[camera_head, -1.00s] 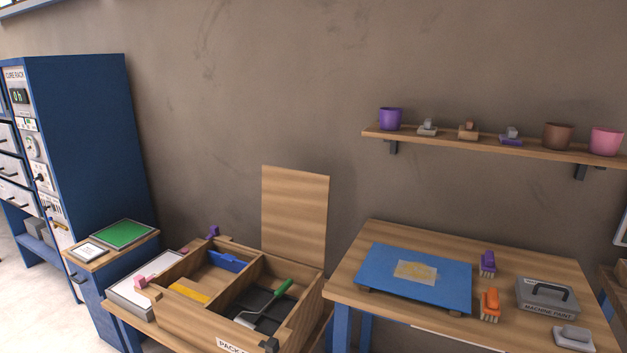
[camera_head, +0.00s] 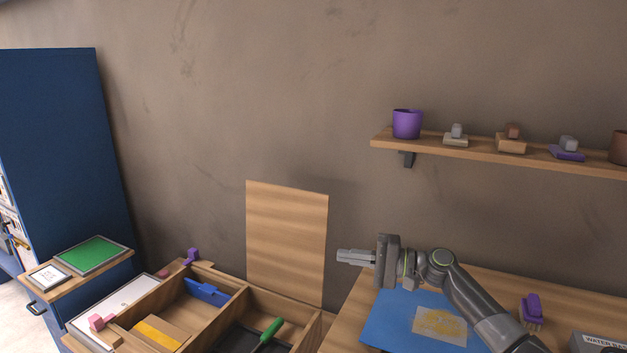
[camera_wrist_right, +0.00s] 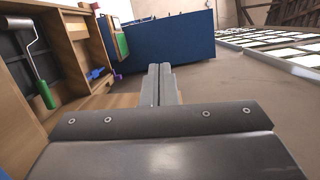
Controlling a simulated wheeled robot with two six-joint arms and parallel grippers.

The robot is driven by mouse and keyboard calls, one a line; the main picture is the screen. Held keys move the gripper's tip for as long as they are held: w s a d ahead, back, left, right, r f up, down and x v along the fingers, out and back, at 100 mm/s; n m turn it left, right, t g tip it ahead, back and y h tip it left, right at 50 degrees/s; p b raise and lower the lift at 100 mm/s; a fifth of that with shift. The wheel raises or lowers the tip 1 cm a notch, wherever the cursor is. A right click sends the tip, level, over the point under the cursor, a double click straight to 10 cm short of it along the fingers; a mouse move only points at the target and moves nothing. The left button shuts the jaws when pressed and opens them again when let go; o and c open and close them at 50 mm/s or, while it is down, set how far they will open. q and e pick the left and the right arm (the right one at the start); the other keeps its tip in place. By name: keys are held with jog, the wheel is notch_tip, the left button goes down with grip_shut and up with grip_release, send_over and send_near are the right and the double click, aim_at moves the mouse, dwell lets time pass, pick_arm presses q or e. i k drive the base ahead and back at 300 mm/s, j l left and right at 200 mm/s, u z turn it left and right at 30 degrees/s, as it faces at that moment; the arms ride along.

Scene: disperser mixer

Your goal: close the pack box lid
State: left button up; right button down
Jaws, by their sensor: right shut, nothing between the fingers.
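The pack box (camera_head: 310,336) is a wooden box with compartments at the lower middle of the head view. Its wooden lid (camera_head: 287,240) stands upright at the back, open. A blue item (camera_head: 207,291), a yellow item (camera_head: 158,334) and a green-handled roller (camera_head: 270,331) lie in the compartments. The roller also shows in the right wrist view (camera_wrist_right: 44,92). My right gripper (camera_head: 342,257) is shut and empty, in the air to the right of the lid and apart from it, pointing left. My left gripper is not in view.
A table with a blue board (camera_head: 384,318) lies under my right arm, with a purple brush (camera_head: 531,311) on it. A wall shelf (camera_head: 480,147) with a purple pot (camera_head: 407,123) is above. A blue cabinet (camera_head: 65,150) stands at left.

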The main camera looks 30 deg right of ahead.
aim_at(287, 227)
jog(key=i+l, duration=0.9)
jog(key=i, duration=0.1)
